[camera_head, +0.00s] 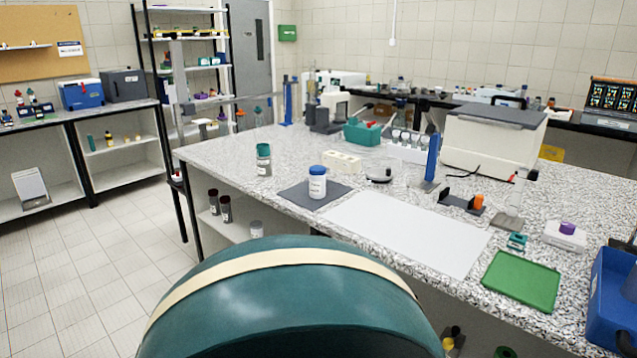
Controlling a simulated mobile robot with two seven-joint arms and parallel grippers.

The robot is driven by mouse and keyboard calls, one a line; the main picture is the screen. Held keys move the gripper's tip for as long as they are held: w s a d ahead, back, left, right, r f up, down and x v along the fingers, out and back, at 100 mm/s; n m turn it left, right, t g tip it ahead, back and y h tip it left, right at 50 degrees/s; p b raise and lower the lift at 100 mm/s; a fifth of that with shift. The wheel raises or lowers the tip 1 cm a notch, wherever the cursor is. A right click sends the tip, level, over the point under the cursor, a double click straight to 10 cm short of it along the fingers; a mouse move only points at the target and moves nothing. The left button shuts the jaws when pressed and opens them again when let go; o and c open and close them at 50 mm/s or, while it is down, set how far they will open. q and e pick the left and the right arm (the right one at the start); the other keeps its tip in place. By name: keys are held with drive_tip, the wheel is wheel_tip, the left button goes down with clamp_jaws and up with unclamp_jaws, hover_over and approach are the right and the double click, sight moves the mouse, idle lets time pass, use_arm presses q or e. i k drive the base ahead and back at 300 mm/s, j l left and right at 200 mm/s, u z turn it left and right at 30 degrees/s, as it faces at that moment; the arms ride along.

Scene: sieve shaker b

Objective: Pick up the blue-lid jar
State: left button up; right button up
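The blue-lid jar (317,183) is a small white jar with a blue lid. It stands upright on a dark grey mat (296,195) near the front left of the speckled bench. Neither of my grippers shows in the head view, and nothing is touching the jar. A large teal rounded shape with a cream band fills the bottom middle of the view and hides part of the bench front.
A grey-green lidded jar (264,160) stands left of the mat, and a cream block (342,161) lies behind it. A white sheet (405,231) covers the bench to the right. A green tray (521,281) and a blue device (612,300) are at the right.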

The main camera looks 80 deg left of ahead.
sight(317, 184)
drive_tip(key=u, duration=2.6)
drive_tip(key=z, duration=0.25)
drive_tip(key=i+j+z, duration=0.1)
drive_tip(key=j+z, duration=0.4)
drive_tip(key=z, duration=0.2)
drive_tip(key=j+z, duration=0.35)
drive_tip(key=i+l, duration=0.05)
